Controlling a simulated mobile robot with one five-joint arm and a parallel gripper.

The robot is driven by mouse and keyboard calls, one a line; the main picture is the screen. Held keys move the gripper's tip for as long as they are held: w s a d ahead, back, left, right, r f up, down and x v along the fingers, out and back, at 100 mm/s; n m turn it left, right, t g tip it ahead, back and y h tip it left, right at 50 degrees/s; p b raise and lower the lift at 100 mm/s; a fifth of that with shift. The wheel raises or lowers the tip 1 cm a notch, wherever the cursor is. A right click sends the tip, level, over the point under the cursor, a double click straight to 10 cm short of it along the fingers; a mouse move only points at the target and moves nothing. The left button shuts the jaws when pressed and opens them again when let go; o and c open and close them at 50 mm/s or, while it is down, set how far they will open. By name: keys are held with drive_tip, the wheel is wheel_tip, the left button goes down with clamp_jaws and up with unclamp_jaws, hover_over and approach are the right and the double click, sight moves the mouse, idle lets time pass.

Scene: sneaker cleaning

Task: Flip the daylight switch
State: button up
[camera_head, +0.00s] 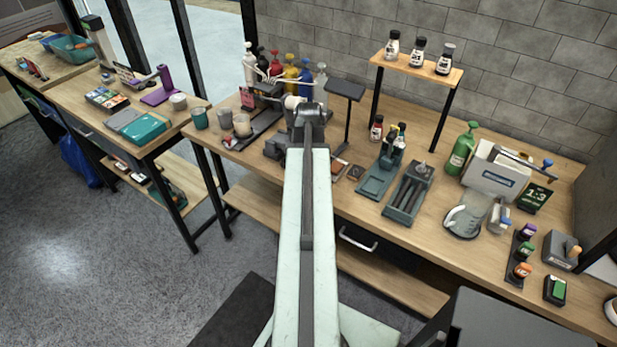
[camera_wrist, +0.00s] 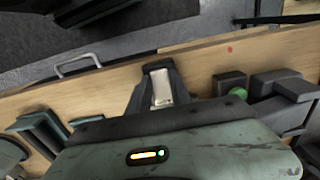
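My gripper (camera_wrist: 160,82) reaches over the workbench near its front edge. Its dark fingers frame a pale, narrow piece in the wrist view; I cannot tell whether that piece is held, lies below, or belongs to the gripper. In the head view my own arm hides most of the gripper. No part is clearly readable as the daylight switch. A dark box with a green round button (camera_wrist: 238,92) is right of the fingers in the wrist view, apart from them.
A black lamp-like stand (camera_head: 345,90) rises close to my arm. Teal trays (camera_head: 372,186) and a drawer handle (camera_head: 357,240) are to the right. A green bottle (camera_head: 461,150) stands farther right.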

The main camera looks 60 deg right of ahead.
clamp_jaws()
drive_tip(key=shift+w+d+y, duration=0.1)
drive_tip(key=shift+d+y, duration=0.4)
drive_tip(key=shift+y, duration=0.2)
drive_tip(key=shift+d+y+b, duration=0.15)
drive_tip(key=shift+y+b, duration=0.15)
drive_tip(key=shift+y, duration=0.2)
drive_tip(key=shift+d+f+y+b, duration=0.1)
drive_tip(key=shift+y+b, duration=0.5)
drive_tip(key=shift+y, duration=0.7)
drive_tip(key=shift+r, duration=0.2)
